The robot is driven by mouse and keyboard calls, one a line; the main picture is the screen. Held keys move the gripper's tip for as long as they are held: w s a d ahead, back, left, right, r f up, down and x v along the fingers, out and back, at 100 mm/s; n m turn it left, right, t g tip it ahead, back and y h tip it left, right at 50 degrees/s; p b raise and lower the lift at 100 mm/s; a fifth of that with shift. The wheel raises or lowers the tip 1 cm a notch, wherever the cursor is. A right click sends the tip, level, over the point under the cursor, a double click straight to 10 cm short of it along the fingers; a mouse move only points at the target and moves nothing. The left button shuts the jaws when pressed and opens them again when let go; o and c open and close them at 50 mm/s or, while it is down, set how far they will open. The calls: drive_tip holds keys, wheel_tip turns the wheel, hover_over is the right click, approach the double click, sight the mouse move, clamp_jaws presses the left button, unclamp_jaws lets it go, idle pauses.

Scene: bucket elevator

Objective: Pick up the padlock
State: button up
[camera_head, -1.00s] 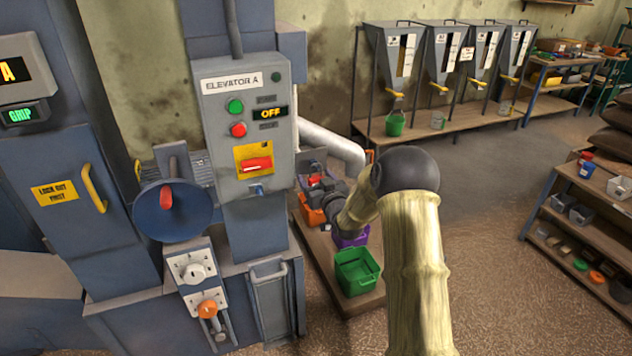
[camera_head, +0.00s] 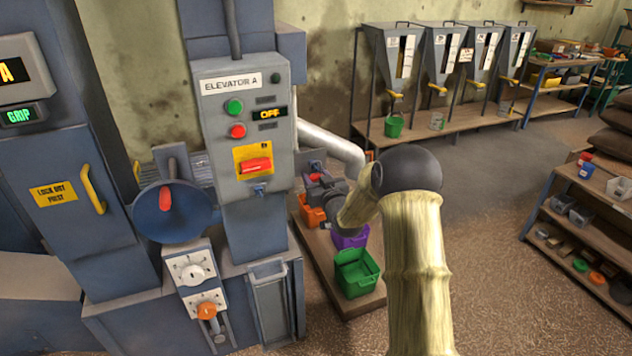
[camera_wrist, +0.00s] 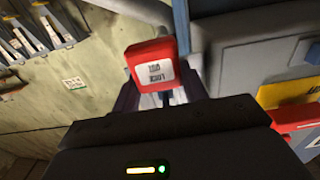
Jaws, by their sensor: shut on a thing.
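The red padlock (camera_wrist: 152,56) with a white label shows in the wrist view, at the upper middle. My gripper (camera_wrist: 162,92) is shut on it, with a finger on either side of its lower part. In the head view my gripper (camera_head: 314,180) is just right of the grey Elevator A control box (camera_head: 232,145). The padlock is too small there to tell clearly from the gripper. Its shackle cannot be made out.
The control box has a red switch handle (camera_head: 256,166) on a yellow plate and an OFF display. Green (camera_head: 357,278), purple and orange bins stand on a wooden board below my arm. A blue round dish (camera_head: 172,212) is at the left. Open floor lies to the right.

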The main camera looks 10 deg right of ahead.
drive_tip(key=b+v, duration=0.4)
drive_tip(key=v, duration=1.4)
drive_tip(key=shift+r, duration=0.3)
drive_tip(key=shift+a+f, duration=0.1)
drive_tip(key=s+a+f+m+h+p, duration=0.1)
drive_tip(key=s+f+h+p, duration=0.1)
drive_tip(key=f+p, duration=0.3)
drive_tip(key=s+a+f+m+h+p, duration=0.1)
drive_tip(key=f+p, duration=0.4)
drive_tip(key=f, duration=0.8)
drive_tip(key=shift+s+a+h, duration=0.4)
drive_tip(key=shift+s+a, duration=0.2)
drive_tip(key=shift+a, duration=0.05)
